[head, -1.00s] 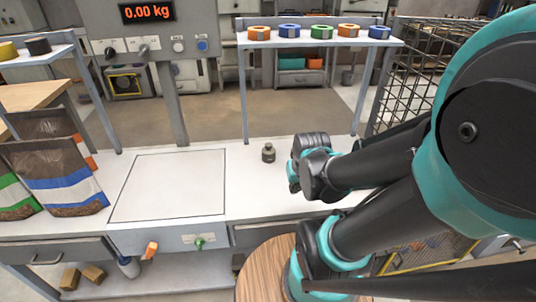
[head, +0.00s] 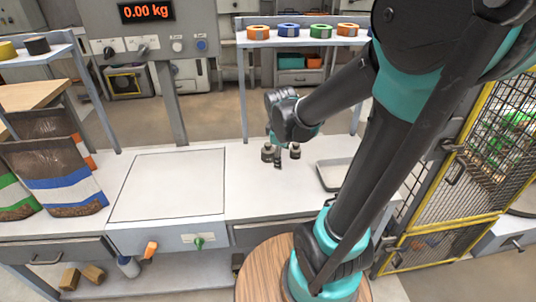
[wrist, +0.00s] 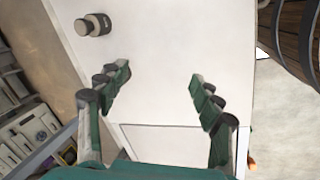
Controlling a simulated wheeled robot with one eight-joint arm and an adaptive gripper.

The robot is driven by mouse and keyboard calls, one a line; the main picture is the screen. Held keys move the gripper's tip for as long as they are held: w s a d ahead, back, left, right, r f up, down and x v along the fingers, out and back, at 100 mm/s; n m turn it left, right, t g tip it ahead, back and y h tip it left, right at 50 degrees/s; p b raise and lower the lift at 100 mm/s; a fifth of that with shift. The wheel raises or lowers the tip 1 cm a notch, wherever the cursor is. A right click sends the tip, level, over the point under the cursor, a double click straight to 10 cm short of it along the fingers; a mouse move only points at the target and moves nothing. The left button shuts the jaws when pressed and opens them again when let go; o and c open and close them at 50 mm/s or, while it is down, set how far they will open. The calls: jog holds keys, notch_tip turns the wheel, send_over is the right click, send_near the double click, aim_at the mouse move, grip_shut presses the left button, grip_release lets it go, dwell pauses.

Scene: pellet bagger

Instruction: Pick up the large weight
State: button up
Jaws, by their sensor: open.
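Two dark weights with knobs stand on the white bench, a left weight (head: 267,153) and a right weight (head: 295,151). They look close in size in the head view, so I cannot tell which is the large one. My gripper (head: 278,163) hangs above the bench, near and between them in the picture. In the wrist view my gripper (wrist: 161,82) is open and empty, with bare white bench between its fingers. One weight (wrist: 93,25) shows there at the upper left, beyond the left finger and apart from it. The other weight is not visible in the wrist view.
The square scale plate (head: 170,185) lies left of the weights, empty, under a display reading 0.00 kg (head: 147,12). A shallow tray (head: 333,174) lies to the right. Filled bags (head: 60,175) stand at the left. A shelf (head: 300,41) with tape rolls stands behind.

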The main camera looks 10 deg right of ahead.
jog(key=shift+o, duration=0.3)
jog(key=w+a+r+n+h, duration=0.1)
jog(key=w+a+r+n, duration=0.1)
jog(key=w+n, duration=0.4)
jog(key=w+a+r+n+h, duration=0.1)
jog(key=w+a+r+n, duration=0.1)
jog(key=w+a+n, duration=0.2)
jog(key=w+n, duration=0.3)
jog(key=n, duration=0.1)
jog(key=shift+w+a, duration=0.15)
jog(key=shift+a, duration=0.05)
send_near(266, 148)
jog(key=shift+n, duration=0.3)
jog(key=x, duration=0.6)
jog(key=shift+w+d+f, duration=0.25)
jog(key=shift+w+d, duration=0.1)
jog(key=shift+s+x, duration=0.2)
jog(key=shift+x, duration=1.25)
jog(key=shift+s+x, duration=0.2)
jog(key=shift+x, duration=1.25)
jog(key=shift+a+f, duration=0.15)
grip_shut()
